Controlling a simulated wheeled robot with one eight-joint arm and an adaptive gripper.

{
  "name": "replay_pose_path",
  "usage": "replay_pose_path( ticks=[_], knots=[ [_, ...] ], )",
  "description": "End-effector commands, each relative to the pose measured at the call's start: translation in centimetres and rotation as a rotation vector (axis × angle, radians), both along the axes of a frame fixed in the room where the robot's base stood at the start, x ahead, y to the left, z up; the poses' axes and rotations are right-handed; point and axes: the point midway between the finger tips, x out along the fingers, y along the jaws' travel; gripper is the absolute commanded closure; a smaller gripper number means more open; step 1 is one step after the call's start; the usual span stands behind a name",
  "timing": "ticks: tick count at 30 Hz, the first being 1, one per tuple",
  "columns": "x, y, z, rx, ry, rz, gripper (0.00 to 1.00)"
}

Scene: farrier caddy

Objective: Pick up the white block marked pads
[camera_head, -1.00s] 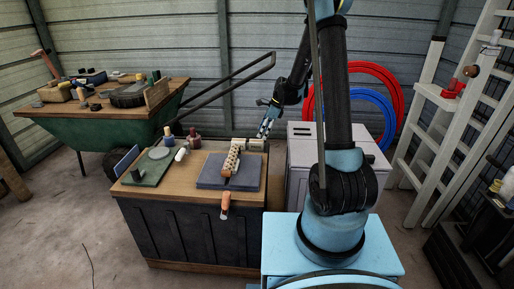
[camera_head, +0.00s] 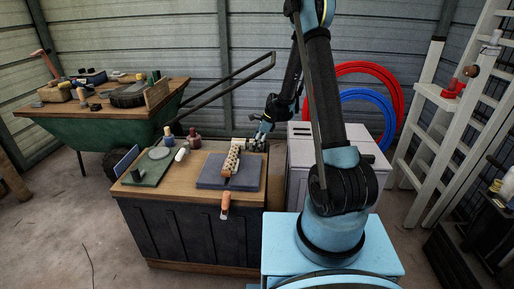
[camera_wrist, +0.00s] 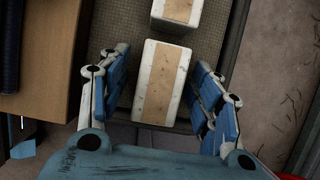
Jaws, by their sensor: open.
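In the wrist view, a white block (camera_wrist: 160,82) with a tan panel on its upper face sits on a dark grey textured surface (camera_wrist: 120,25). A second similar white block (camera_wrist: 178,8) lies just beyond it, cut by the top edge. No marking is legible on either, so I cannot tell which is marked pads. My gripper (camera_wrist: 164,62) is open, with one blue finger on each side of the nearer block and gaps showing between. In the head view, my gripper (camera_head: 262,133) is at the far right corner of the dark bench; the blocks are hardly readable there.
The bench (camera_head: 190,225) carries a grey slab (camera_head: 210,178) with a segmented tan piece (camera_head: 232,160), an orange-handled tool (camera_head: 225,205), a green board (camera_head: 150,170) and small bottles (camera_head: 194,138). A pale grey cabinet (camera_head: 300,165) stands to the right, with hose coils behind.

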Motion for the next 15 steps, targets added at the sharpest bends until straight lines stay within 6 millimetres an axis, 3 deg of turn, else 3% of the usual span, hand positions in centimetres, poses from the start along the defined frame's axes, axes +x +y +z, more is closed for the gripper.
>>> replay_pose_path(
  ticks=[6, 8, 12, 13, 15],
  knots=[
    [-0.01, 0.03, -0.11, 0.0, 0.0, 0.0, 0.42],
    [-0.01, 0.03, -0.1, 0.0, 0.0, 0.0, 0.53],
    [-0.01, 0.02, -0.1, 0.0, 0.0, 0.0, 0.85],
    [-0.01, 0.02, -0.1, 0.0, 0.0, 0.0, 0.9],
    [-0.01, 0.02, -0.1, 0.0, 0.0, 0.0, 0.9]
  ],
)
